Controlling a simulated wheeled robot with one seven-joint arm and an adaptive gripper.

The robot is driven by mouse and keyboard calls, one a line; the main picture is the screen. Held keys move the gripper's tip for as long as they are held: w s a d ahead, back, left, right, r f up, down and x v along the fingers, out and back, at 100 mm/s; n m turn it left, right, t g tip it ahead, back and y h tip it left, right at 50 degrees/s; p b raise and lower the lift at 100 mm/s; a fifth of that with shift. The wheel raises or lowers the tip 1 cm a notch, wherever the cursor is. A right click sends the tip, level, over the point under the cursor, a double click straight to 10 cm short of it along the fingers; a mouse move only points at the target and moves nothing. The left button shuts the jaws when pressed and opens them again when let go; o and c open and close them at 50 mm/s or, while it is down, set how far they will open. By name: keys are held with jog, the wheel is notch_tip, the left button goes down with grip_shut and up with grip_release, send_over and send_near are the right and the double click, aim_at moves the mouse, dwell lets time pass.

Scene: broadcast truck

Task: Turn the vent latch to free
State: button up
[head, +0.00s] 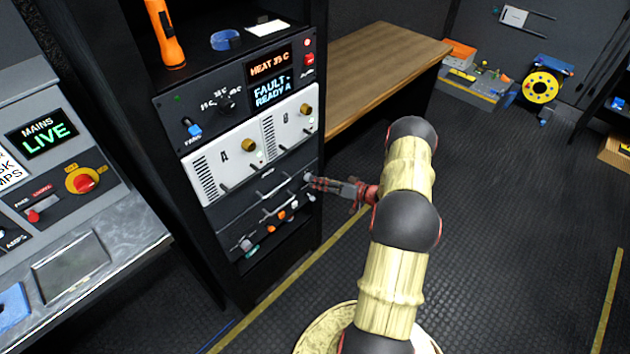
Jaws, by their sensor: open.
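My gripper (316,183) reaches in from the right, with its fingertips at the right end of the dark lower panel (270,191) of the equipment rack. Its fingers are open around or just in front of a small grey knob-like fitting (307,177); I cannot tell whether they touch it. This fitting may be the vent latch, but no label is readable there. Its turned position is too small and partly hidden to tell. A similar grey fitting (246,244) sits at the lower left of the panel.
Above are white modules A (223,160) and B (290,124) with brass knobs, and a display (272,90) reading "FAULT- READY A". Several small coloured items lie below the panel. A mains console (60,200) stands left, a wooden bench (385,60) behind.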

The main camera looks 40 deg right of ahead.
jog(key=v, duration=0.9)
dwell(0.3)
